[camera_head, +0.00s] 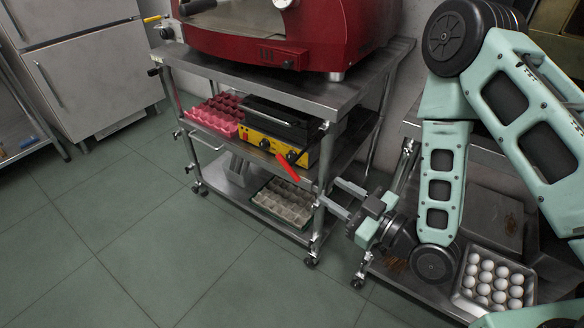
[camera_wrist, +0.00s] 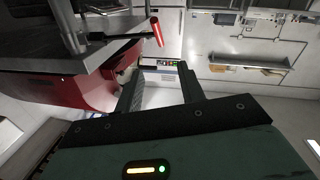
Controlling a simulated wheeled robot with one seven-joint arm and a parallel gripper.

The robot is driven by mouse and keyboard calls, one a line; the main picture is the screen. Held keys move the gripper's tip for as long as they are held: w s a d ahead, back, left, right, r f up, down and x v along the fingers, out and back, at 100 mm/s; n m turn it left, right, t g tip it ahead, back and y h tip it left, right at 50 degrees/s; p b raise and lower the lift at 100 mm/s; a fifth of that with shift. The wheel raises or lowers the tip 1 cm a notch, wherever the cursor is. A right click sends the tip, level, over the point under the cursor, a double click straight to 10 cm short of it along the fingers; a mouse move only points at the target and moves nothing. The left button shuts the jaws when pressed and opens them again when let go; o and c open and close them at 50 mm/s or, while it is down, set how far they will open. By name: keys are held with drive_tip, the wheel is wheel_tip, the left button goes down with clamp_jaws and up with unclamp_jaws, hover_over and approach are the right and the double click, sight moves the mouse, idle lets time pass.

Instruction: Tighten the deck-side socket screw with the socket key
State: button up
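The socket key's red handle (camera_head: 288,167) sticks out at the front right of the cart's lower half, slanting down right toward the corner post. In the wrist view the red handle (camera_wrist: 157,31) is at the top centre, with a dark shaft running left toward the cart. My gripper (camera_head: 328,190) is beside the right corner post, a little to the right of the handle and apart from it. In the wrist view its two fingers (camera_wrist: 158,88) stand wide apart with nothing between them. A silver fitting (camera_head: 324,126) shows on that post; I cannot tell which part is the deck-side socket screw.
The steel cart (camera_head: 330,92) carries a red oven (camera_head: 270,35) on top. Its middle shelf holds a yellow and black appliance (camera_head: 270,146) and pink egg trays (camera_head: 216,117). An egg tray (camera_head: 493,283) is at lower right. The tiled floor (camera_head: 130,220) at left is clear.

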sight(285, 162)
drive_tip(key=b+x, duration=0.7)
drive_tip(key=b, duration=0.4)
drive_tip(key=shift+f, duration=0.35)
drive_tip(key=shift+w+a+b, duration=0.1)
drive_tip(key=shift+w+b, duration=0.05)
drive_tip(key=shift+b, duration=0.95)
drive_tip(key=x, duration=0.8)
drive_tip(key=shift+w+a+r, duration=0.25)
drive_tip(key=shift+r, duration=0.05)
clamp_jaws()
